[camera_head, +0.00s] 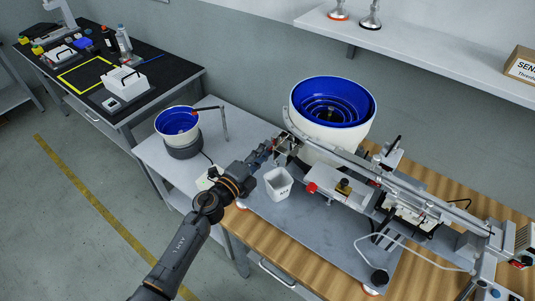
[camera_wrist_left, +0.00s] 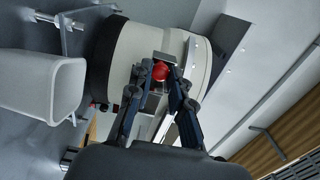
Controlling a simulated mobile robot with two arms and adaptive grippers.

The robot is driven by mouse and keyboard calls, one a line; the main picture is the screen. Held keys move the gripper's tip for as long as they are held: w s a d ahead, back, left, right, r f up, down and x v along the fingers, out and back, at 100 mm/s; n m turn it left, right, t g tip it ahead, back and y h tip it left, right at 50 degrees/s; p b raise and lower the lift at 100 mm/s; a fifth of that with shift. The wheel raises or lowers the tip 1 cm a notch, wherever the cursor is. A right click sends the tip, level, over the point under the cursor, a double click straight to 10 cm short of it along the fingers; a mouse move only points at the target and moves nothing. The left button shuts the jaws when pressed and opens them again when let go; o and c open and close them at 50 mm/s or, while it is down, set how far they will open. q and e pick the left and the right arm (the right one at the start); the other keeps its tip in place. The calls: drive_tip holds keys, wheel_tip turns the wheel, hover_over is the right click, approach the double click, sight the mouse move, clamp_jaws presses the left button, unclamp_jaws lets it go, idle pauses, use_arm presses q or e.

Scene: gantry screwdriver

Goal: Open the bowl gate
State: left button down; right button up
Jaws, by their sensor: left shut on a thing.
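The large white feeder bowl (camera_head: 304,120) with blue inside tiers stands at the back of the wooden bench. The bowl's pale round side (camera_wrist_left: 120,55) fills the middle of the left wrist view. A red knob (camera_wrist_left: 161,72), which looks like the bowl gate's handle, sits beside the bowl. My left gripper (camera_head: 275,146) reaches the bowl's left side, near the start of the metal rail. In the left wrist view its fingers (camera_wrist_left: 160,70) are closed around the red knob. The gate plate itself is mostly hidden by the fingers. My right gripper is not in view.
A white square cup (camera_head: 278,185) stands close to my left arm; it is also large in the left wrist view (camera_wrist_left: 45,88). The metal rail (camera_head: 365,168) runs right from the bowl. A smaller blue bowl (camera_head: 177,122) stands on the left table.

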use_arm(q)
drive_tip(key=shift+w+a, duration=0.8)
drive_tip(key=shift+a, duration=0.3)
drive_tip(key=c, duration=1.2)
unclamp_jaws()
drive_tip(key=shift+d, duration=0.1)
drive_tip(key=v, duration=1.2)
